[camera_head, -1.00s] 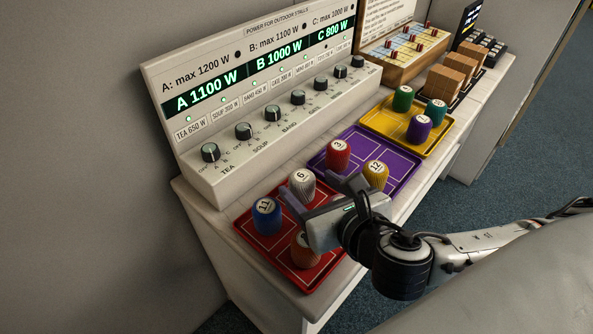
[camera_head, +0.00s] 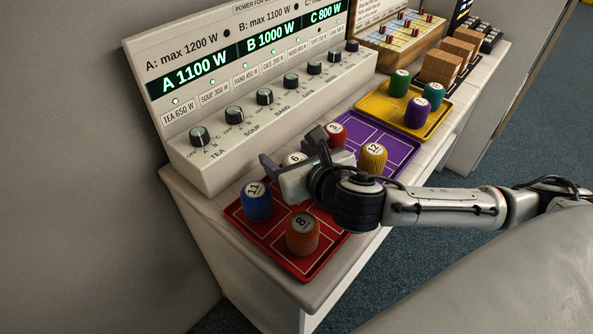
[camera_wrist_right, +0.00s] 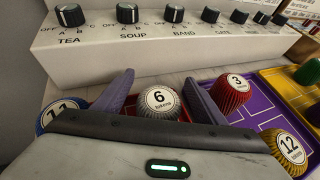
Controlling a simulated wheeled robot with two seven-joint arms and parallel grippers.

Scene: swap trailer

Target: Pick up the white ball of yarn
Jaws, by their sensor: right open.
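The white ball of yarn (camera_wrist_right: 160,105), labelled 6, stands on the red tray (camera_head: 265,232). In the wrist view it sits between the two purple fingers of my right gripper (camera_wrist_right: 160,98), which are open with a gap on either side. In the head view the white ball (camera_head: 293,158) shows only its top behind my right gripper (camera_head: 290,165). I cannot tell how far down the fingers reach beside it. My left gripper is out of view.
A blue ball (camera_head: 257,202) and an orange ball (camera_head: 302,234) share the red tray. The purple tray (camera_head: 400,150) holds a red ball (camera_head: 337,134) and a yellow ball (camera_head: 373,158). The knob panel (camera_head: 215,160) rises close behind.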

